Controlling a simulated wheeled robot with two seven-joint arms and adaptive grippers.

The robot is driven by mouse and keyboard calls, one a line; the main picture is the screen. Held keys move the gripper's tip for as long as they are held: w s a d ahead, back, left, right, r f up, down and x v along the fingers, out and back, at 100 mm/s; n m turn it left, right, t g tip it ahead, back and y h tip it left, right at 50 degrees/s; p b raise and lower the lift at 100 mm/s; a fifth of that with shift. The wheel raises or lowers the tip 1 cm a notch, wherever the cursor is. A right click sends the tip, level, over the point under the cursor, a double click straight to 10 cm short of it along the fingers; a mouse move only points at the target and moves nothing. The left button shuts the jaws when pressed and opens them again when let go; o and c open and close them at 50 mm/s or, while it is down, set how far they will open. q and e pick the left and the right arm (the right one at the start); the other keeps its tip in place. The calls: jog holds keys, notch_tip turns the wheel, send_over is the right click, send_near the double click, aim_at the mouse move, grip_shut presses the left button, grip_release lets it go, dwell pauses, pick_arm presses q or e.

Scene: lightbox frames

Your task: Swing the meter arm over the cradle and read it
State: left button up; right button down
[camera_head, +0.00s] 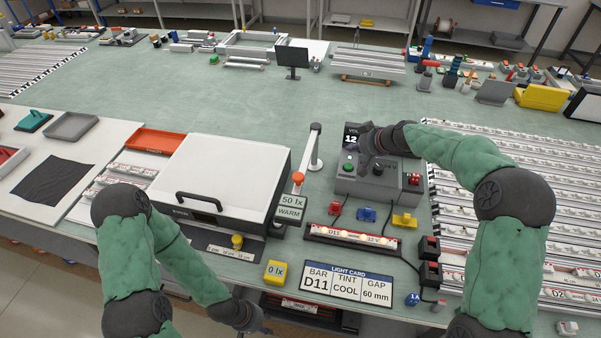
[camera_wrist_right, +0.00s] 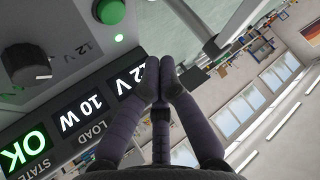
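The meter arm (camera_head: 307,155) stands on a grey post beside the white lightbox (camera_head: 220,177) and ends in an orange-red tip. A sign at its near end reads 50 lx WARM (camera_head: 291,207). The cradle (camera_head: 352,240) holds a lit bar marked D11, right of the meter arm. My right gripper (camera_head: 368,142) is at the back of the grey supply box (camera_head: 380,180); in the right wrist view its fingers (camera_wrist_right: 160,82) are together, empty, in front of the displays. My left gripper (camera_head: 248,322) is low at the front edge, its fingers too unclear to tell.
The light card (camera_head: 346,287) reads BAR D11, TINT COOL, GAP 60 mm. A yellow block (camera_head: 276,272) reads 0 lx. The supply displays (camera_wrist_right: 80,115) read OK, 10 W, 12 V. Blue and yellow connectors (camera_head: 404,220) lie behind the cradle.

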jog(key=c, duration=1.4)
grip_release()
jog(key=shift+s+a+r, duration=0.15)
jog(key=shift+a+r, duration=0.1)
jog(key=o, duration=0.5)
jog(key=s+a+r+n+g+p, duration=0.2)
jog(key=s+a+r+n+p, duration=0.1)
jog(key=s+a+r+p, duration=0.1)
jog(key=s+a+r, duration=0.1)
jog(key=a+r, duration=0.1)
jog(key=a, duration=0.1)
jog(key=shift+s+a+r+p, duration=0.25)
jog(key=shift+a+r+p, duration=0.1)
jog(key=shift+p, duration=0.05)
jog(key=n+g+h+p, duration=0.2)
jog(key=n+g+p, duration=0.1)
jog(key=n+p, duration=0.2)
send_near(299, 176)
jog(key=x, duration=0.9)
jog(key=shift+r, duration=0.1)
grip_shut()
